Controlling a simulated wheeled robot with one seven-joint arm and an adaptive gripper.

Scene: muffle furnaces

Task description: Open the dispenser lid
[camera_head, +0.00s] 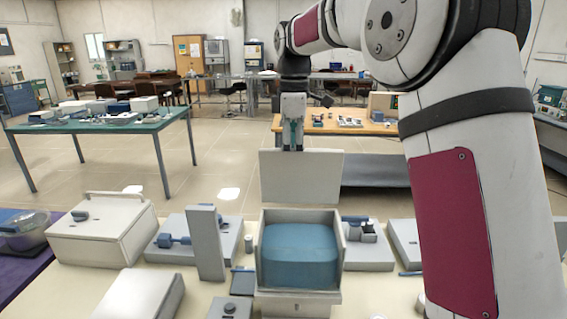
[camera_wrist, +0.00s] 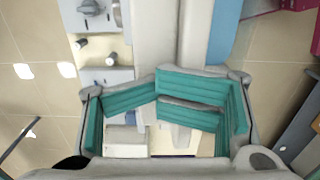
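The dispenser (camera_head: 299,300) is a pale open-topped box with a large blue block (camera_head: 300,256) inside, in the middle of the near bench. Its flat pale lid (camera_head: 301,178) stands upright behind the box, so the top opening is uncovered. My gripper (camera_head: 293,146) points down at the lid's upper edge, and the lid may hide its fingertips. In the wrist view my gripper's teal fingers (camera_wrist: 156,88) come together near the middle, with no object clearly between them. Whether they touch the lid cannot be told.
A tall grey post (camera_head: 206,243) stands left of the dispenser. A pale box with a handle (camera_head: 102,229) is further left, and a grey tray (camera_head: 368,248) with small parts is to the right. A green-topped table (camera_head: 105,126) and a wooden table (camera_head: 345,129) stand behind, with open floor between.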

